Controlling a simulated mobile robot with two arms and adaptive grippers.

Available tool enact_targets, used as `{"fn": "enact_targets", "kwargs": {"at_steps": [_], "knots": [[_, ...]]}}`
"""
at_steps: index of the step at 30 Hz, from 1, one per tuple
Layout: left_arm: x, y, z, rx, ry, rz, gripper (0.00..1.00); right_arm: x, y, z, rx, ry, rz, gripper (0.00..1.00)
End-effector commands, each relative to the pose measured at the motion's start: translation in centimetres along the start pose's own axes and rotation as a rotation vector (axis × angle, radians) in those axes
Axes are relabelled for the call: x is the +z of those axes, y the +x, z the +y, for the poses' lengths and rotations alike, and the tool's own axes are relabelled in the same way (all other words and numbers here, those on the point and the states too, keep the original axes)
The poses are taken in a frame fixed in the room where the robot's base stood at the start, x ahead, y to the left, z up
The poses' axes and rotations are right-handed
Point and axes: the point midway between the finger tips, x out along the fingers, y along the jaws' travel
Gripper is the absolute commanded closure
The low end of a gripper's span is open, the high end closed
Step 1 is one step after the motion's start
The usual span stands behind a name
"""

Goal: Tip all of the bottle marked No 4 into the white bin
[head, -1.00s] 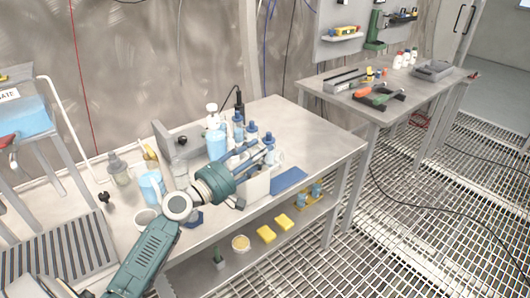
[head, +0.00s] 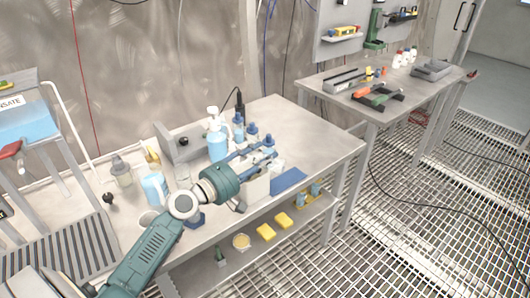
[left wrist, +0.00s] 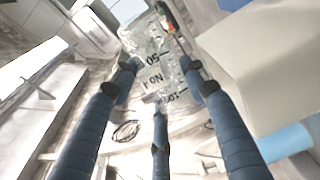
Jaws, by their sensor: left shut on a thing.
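The clear bottle (left wrist: 158,65) shows in the left wrist view with dark graduation marks and printing that looks like "No 4", inverted in that picture. My left gripper (left wrist: 157,85) is shut on it, with blue fingers around its body. In the head view my left gripper (head: 265,152) is over the near bench, and the bottle is mostly hidden by the fingers. The white bin (head: 257,190) stands on the bench just below the gripper. A pale box wall, apparently the bin (left wrist: 270,65), fills the right of the left wrist view. My right gripper is out of view.
Blue-capped bottles (head: 251,130) and a light blue pump bottle (head: 217,145) stand close behind the gripper. A blue mat (head: 289,180) lies right of the bin. The bench's right end (head: 320,145) is clear. Another bench (head: 345,98) with tools stands farther right.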

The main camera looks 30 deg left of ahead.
Motion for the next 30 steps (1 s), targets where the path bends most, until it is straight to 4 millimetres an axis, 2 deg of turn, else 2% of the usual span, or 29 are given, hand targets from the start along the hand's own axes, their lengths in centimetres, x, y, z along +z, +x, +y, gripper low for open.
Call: {"fn": "enact_targets", "kwargs": {"at_steps": [7,30], "knots": [[0.0,0.0,0.3,-0.005,0.012,0.000,0.88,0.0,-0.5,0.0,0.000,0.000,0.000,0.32],[0.6,0.2,2.1,-0.123,0.300,0.001,0.88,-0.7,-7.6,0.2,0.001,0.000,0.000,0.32]]}}
